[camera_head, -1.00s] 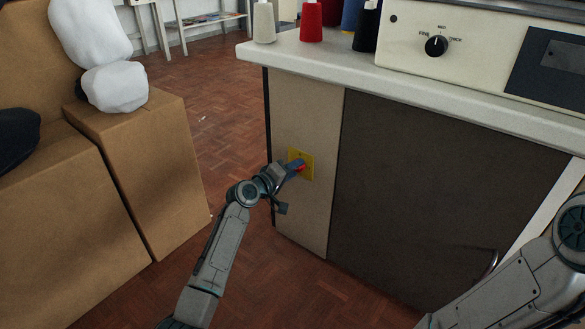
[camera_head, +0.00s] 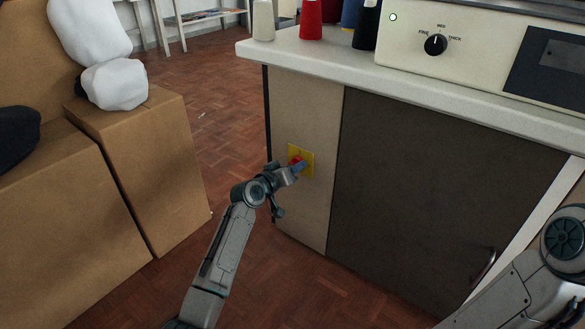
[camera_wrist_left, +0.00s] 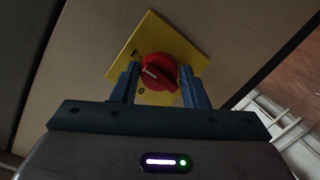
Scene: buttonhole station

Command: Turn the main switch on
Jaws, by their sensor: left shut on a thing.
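The main switch is a red rotary knob (camera_wrist_left: 158,72) on a square yellow plate (camera_wrist_left: 172,38). In the head view the knob (camera_head: 296,160) and plate (camera_head: 308,164) sit on the beige side panel of the cabinet. My left gripper (camera_head: 297,168) is at the plate, and in the left wrist view its two blue fingers (camera_wrist_left: 160,82) are on either side of the knob, shut on it. The white mark on the knob is slanted, with a "0" visible below it on the plate. My right arm (camera_head: 530,285) shows at the lower right, its gripper out of view.
Cardboard boxes (camera_head: 150,170) stand at left. The floor between is free.

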